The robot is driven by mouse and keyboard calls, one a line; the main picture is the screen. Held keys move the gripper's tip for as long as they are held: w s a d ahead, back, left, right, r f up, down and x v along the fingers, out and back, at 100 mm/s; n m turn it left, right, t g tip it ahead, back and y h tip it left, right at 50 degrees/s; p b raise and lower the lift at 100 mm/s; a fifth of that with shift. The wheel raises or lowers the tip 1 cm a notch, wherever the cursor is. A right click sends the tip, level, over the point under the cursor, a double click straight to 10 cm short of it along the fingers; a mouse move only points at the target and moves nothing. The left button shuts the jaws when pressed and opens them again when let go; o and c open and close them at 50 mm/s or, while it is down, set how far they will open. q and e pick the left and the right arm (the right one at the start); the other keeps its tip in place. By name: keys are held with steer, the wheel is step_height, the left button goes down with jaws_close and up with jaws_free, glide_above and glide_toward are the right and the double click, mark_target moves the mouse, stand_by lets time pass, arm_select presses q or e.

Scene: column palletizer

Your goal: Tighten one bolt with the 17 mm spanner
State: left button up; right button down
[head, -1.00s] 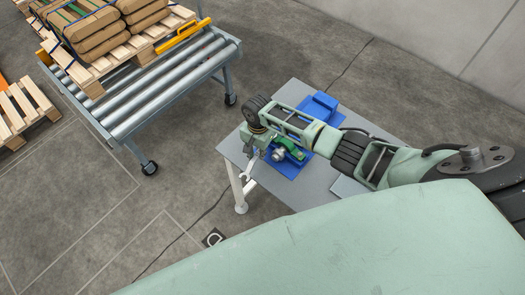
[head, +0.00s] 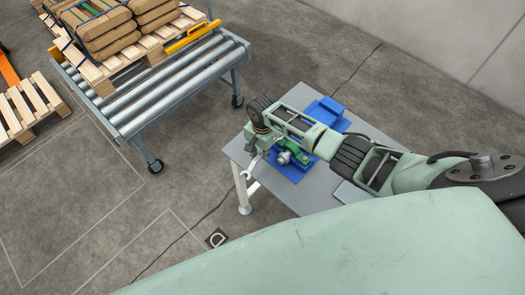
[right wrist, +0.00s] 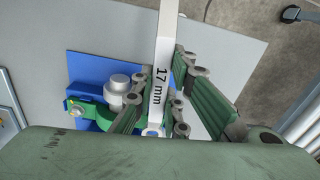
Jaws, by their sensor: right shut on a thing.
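My right gripper (head: 254,151) is shut on the spanner, at the table's left end. The spanner (right wrist: 164,55) is a light metal bar marked "17 mm", held between the green fingers in the right wrist view. In the head view the spanner's open end (head: 247,174) hangs below the gripper near the table edge. A green bracket (head: 299,155) with a silver cylinder (head: 284,158) sits on a blue plate. In the right wrist view a small bolt head (right wrist: 74,103) shows on the green bracket (right wrist: 92,112); the spanner is apart from it. My left gripper is out of view.
The grey table (head: 235,150) also bears a blue block (head: 326,110) behind my right arm. A roller conveyor (head: 165,85) with a pallet of sacks (head: 104,25) stands at the upper left.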

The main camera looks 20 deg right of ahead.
steer(key=shift+r+p, duration=0.95)
steer(key=shift+r, duration=0.15)
steer(key=shift+r, duration=2.5)
